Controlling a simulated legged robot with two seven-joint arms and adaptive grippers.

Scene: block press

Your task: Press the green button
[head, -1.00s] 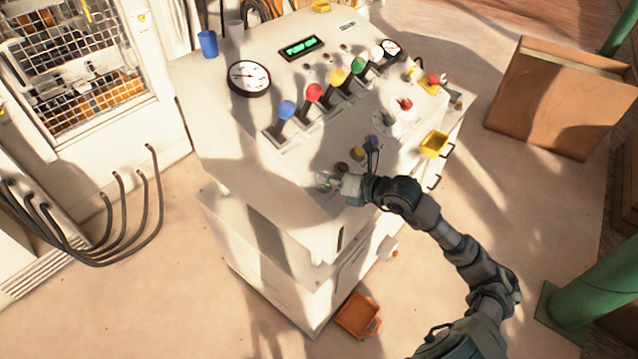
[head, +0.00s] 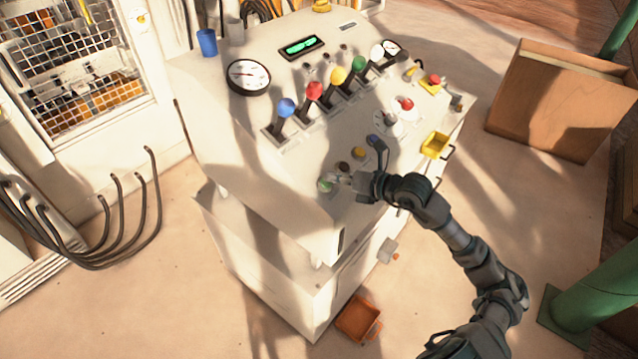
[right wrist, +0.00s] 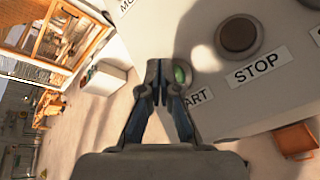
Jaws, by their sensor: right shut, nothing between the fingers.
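The green button (head: 325,185) sits at the near left corner of the white console top (head: 300,205). In the right wrist view the green button (right wrist: 181,74) is just right of the fingertips, partly covered by a finger, beside a label ending in "ART". My right gripper (head: 340,179) is shut and empty, just right of the button in the head view. Its shut fingertips (right wrist: 159,68) show in the right wrist view. I cannot tell whether they touch the button or hover above the panel. My left gripper is not in view.
A dark button (right wrist: 238,36) labelled STOP is close to the gripper. A yellow button (head: 359,153) and a row of coloured-knob levers (head: 314,92) stand farther back. An orange bin (head: 358,318) lies on the floor.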

